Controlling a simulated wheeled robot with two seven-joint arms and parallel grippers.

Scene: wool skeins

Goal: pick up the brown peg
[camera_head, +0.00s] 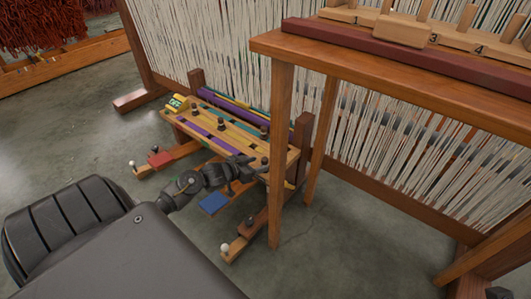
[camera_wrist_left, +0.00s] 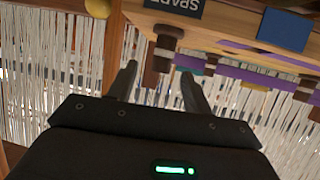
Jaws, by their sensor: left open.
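My left gripper (camera_head: 244,166) is open at the near right end of the small wooden bench frame (camera_head: 240,135) in the head view. In the wrist view its two dark fingers (camera_wrist_left: 159,88) stand apart. A brown peg (camera_wrist_left: 160,55) with a pale band sticks out from the board edge and shows between and just beyond the fingertips. I cannot tell whether either finger touches it. In the head view a dark peg (camera_head: 265,160) stands close to the gripper. My right gripper is not in view.
Several more dark pegs (camera_head: 221,124) stand on the board, beside purple strips (camera_head: 205,134). A blue block (camera_head: 213,203) sits below the board. A tall wooden table (camera_head: 281,150) stands close to the right of the gripper. Large looms with hanging white threads (camera_head: 230,50) stand behind.

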